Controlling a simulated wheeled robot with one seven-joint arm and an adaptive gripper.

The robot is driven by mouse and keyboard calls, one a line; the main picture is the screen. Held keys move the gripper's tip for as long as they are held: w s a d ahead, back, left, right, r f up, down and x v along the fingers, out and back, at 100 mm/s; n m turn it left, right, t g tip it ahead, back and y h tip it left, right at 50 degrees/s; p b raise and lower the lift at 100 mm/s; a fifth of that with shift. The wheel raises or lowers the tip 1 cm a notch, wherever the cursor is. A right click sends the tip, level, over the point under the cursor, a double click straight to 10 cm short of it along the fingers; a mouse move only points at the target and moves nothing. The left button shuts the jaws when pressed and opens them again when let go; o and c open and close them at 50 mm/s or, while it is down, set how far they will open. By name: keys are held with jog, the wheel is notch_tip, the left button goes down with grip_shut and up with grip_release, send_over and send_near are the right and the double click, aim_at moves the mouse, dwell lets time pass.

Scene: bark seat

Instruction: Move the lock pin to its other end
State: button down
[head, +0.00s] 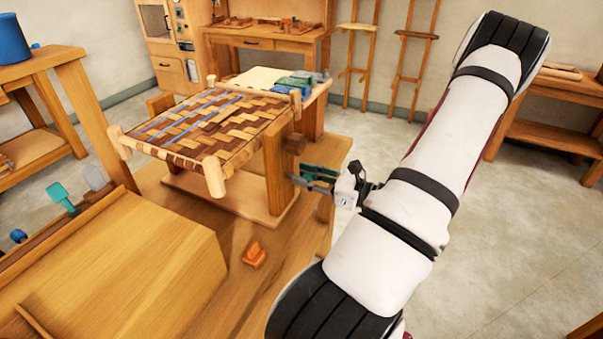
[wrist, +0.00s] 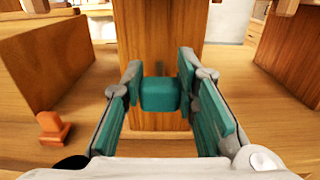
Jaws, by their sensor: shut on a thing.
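The lock pin shows in the wrist view as a teal block (wrist: 160,95) between my fingers, in front of an upright wooden post (wrist: 158,35). My gripper (wrist: 159,88) is shut on it, with a finger pad at each side. A dark slot shows in the post just above the block. How far the pin sits in the post is hidden. In the head view my gripper (head: 308,177) is at the right side of the stand's near post (head: 277,172). The stand carries the woven bark seat frame (head: 208,125), brown and tan with blue strips.
A small orange piece (head: 254,254) lies on the bench top (head: 235,238), left of my gripper. A large wooden block (head: 120,262) stands at the near left. Open floor lies to the right.

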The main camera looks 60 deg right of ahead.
jog(key=shift+s, duration=0.2)
jog(key=c, duration=1.2)
grip_release()
jog(key=shift+c, duration=0.2)
jog(key=s+d, duration=0.1)
jog(key=s, duration=1.1)
